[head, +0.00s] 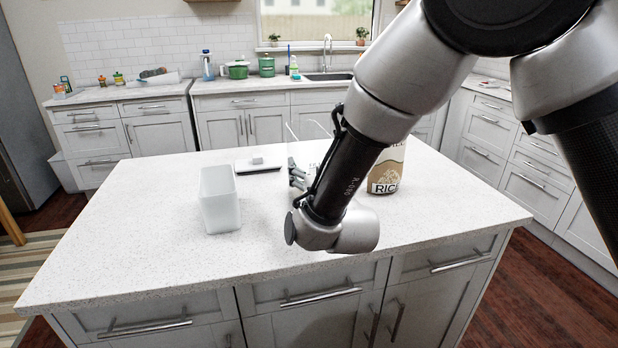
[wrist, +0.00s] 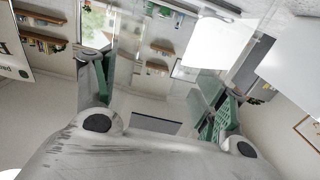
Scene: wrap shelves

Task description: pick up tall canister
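A clear, see-through tall canister (head: 310,131) seems to stand on the island behind my forearm. Only its faint upper edges show in the head view, and the arm hides much of the rest. My gripper (head: 297,174) is low over the counter beside it, partly hidden by my arm. In the wrist view, my gripper's two fingers (wrist: 160,98) with green pads are spread wide. Clear panes with pale edges show between and beyond them. I cannot tell whether the pads touch the clear canister.
A frosted white bin (head: 220,203) stands on the left of the island (head: 130,240). A rice package (head: 385,178) stands close on the right, partly behind my arm. A flat white item (head: 258,165) lies behind. The left front of the island is clear.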

